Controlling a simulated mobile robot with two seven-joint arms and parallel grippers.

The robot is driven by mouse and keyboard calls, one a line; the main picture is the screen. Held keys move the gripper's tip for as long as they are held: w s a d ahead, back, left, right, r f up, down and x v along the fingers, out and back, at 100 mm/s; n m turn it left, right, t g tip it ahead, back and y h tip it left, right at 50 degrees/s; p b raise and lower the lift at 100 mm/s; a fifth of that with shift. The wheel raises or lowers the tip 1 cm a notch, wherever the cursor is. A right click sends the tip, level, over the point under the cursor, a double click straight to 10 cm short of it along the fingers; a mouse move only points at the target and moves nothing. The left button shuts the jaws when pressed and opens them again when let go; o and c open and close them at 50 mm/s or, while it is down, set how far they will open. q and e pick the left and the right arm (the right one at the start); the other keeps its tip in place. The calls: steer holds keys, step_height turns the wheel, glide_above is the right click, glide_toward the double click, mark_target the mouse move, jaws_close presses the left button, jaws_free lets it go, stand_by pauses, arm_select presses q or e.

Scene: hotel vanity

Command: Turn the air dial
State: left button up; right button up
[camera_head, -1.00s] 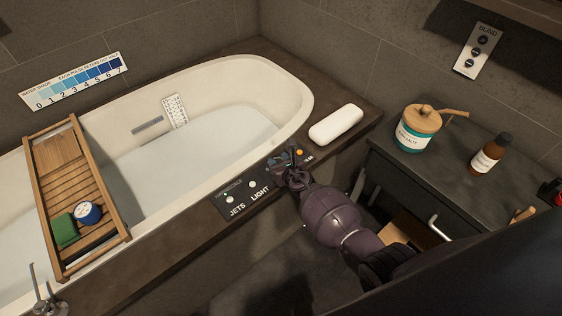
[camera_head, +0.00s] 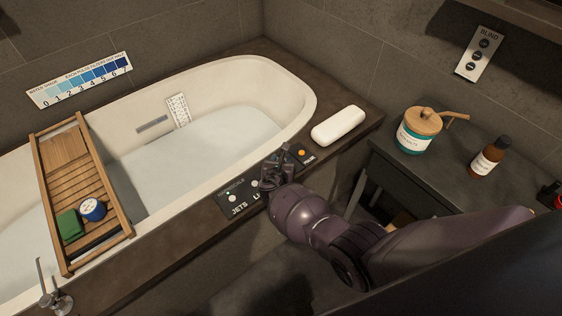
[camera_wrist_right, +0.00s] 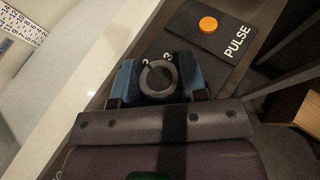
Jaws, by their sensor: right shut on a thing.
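The air dial (camera_wrist_right: 158,78) is a dark round knob in the right wrist view. The numbers 2 and 3 show on the panel beside it, and its own label is hidden. My right gripper (camera_wrist_right: 159,80) is shut on the dial, with one blue fingertip on each side. In the head view the right gripper (camera_head: 277,162) is over the middle of the black control panel (camera_head: 233,206) on the tub's edge and hides most of the dial. My left gripper is not in view.
An orange PULSE button (camera_head: 302,153) is right of the gripper; it also shows in the wrist view (camera_wrist_right: 208,24). The JETS and LIGHT controls are to the left. A white bath pillow (camera_head: 339,125) lies on the ledge. A wooden tray (camera_head: 68,160) spans the tub (camera_head: 300,82).

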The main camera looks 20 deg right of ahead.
steer(key=shift+f+m+g+h, duration=0.1)
steer(key=shift+m+g+h, duration=0.2)
steer(key=shift+m+h, duration=0.1)
steer(key=o, duration=0.9)
